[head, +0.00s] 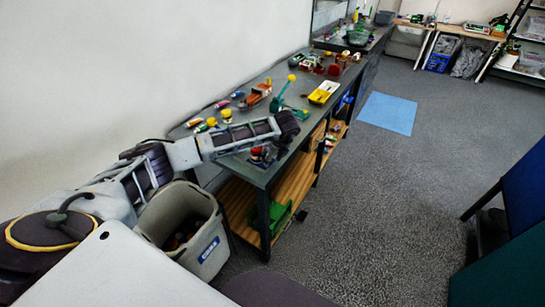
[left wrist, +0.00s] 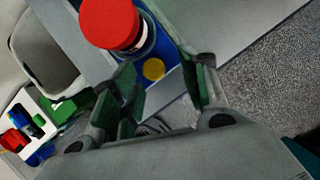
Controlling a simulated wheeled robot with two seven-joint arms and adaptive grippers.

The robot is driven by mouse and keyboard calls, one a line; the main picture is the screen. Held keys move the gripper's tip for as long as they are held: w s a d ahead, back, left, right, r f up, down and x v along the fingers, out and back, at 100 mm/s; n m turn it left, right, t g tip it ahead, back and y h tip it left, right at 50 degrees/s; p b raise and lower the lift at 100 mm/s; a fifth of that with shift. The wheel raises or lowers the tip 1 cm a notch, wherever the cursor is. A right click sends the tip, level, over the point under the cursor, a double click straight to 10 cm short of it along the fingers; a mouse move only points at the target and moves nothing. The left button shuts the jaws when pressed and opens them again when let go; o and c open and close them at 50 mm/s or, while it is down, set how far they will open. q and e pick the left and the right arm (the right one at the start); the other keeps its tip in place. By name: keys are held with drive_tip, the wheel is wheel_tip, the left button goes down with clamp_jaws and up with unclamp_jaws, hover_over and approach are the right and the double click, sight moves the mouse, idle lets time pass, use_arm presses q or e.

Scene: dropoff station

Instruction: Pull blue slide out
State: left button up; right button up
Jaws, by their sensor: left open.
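A blue part (left wrist: 166,50) with a yellow round spot shows in the left wrist view, partly covered by a red round knob (left wrist: 108,22) in front of it. I take the blue part for the blue slide, but its full shape is hidden. My left gripper (left wrist: 165,82) is open, with its green-padded fingers either side of the lower end of the blue part. Contact cannot be told. In the head view my left gripper (head: 288,124) is over the near part of the grey workbench (head: 262,176), beside small red and blue pieces (head: 262,155). My right gripper is out of view.
Several small coloured items lie along the bench, with a green lever tool (head: 288,105) and a yellow tray (head: 323,92) farther back. A grey bin (head: 205,243) stands at the bench's near end. A green crate (head: 275,219) is on the lower shelf.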

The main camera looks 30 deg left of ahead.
use_arm(q)
drive_tip(key=v, duration=1.2)
drive_tip(key=shift+d, duration=0.15)
idle(0.5)
